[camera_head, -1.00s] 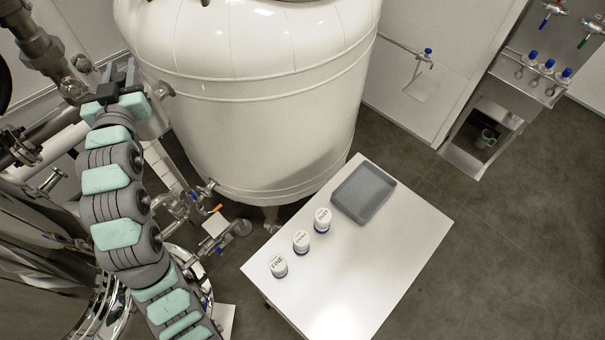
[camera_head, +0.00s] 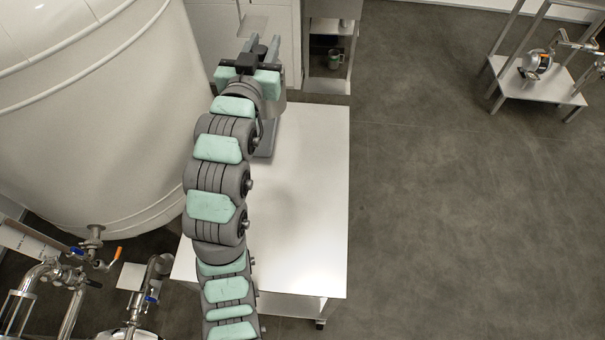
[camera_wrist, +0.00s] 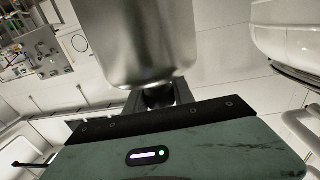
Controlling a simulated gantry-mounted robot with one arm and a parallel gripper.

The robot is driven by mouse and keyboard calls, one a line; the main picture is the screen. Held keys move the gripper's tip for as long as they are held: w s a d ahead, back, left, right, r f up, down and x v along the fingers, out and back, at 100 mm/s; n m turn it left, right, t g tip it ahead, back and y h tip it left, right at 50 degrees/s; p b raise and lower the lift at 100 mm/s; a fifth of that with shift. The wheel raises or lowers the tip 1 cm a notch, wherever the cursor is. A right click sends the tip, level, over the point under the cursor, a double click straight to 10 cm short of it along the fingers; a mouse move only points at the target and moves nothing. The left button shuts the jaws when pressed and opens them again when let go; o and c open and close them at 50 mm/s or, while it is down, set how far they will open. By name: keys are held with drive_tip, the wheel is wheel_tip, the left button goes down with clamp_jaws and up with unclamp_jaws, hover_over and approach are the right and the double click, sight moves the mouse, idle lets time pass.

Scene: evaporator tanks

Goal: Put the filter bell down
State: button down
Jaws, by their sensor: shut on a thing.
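A grey tray (camera_head: 266,142) lies on the table, mostly hidden by my arm. The right and near parts of the visible tabletop are clear. A large white tank (camera_head: 95,110) stands to the left. A low metal stand (camera_head: 535,88) is at the far right, with open floor between.

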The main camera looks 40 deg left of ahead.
drive_tip(key=w+d+f+m+t+h+b, duration=0.1)
drive_tip(key=w+d+f+m+h+b, duration=0.2)
drive_tip(key=w+d, duration=0.4)
wheel_tip(320, 180, down, 20)
drive_tip(key=n, duration=0.1)
drive_tip(key=shift+s+f, duration=0.2)
drive_tip(key=shift+f, duration=0.05)
drive_tip(key=shift+f+b, duration=0.2)
drive_tip(key=shift+b, duration=0.1)
drive_tip(key=c, duration=1.1)
unclamp_jaws()
drive_tip(key=shift+o, duration=0.2)
drive_tip(key=shift+r, duration=0.1)
drive_tip(key=v, duration=1.2)
drive_tip(key=shift+d+f+p, duration=0.15)
drive_tip(key=shift+f+p, duration=0.15)
drive_tip(key=shift+p, duration=0.05)
drive_tip(key=shift+w, duration=0.1)
